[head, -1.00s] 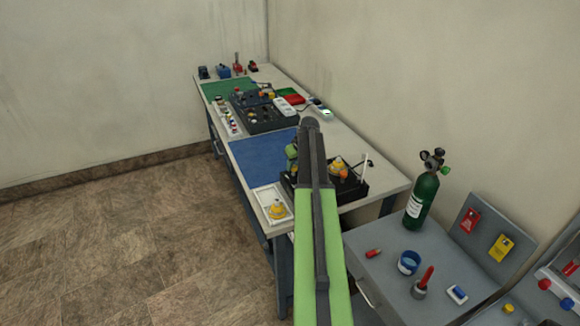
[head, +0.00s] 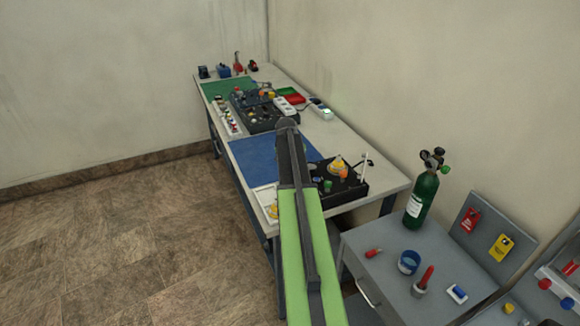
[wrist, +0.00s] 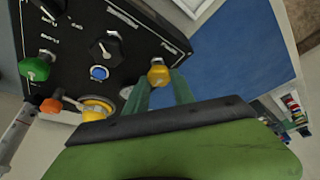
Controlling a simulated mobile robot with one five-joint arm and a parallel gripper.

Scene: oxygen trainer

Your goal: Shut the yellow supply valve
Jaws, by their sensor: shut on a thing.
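The yellow supply valve (wrist: 158,74) is a small yellow knob near the edge of the black panel (wrist: 70,28) in the wrist view. My gripper (wrist: 163,86) has its two teal fingers around this knob and is shut on it. The fingers hide part of the knob's lower side. In the head view the black panel (head: 350,190) stands at the near end of the long bench. There my own arm hides the gripper and the yellow valve.
A green knob (wrist: 34,68), an orange knob (wrist: 50,105), a black dial (wrist: 105,47) and a blue button (wrist: 98,73) share the panel. A yellow dome (head: 336,163) stands on it. A blue mat (head: 255,158) lies beside it. A green cylinder (head: 422,198) stands at right.

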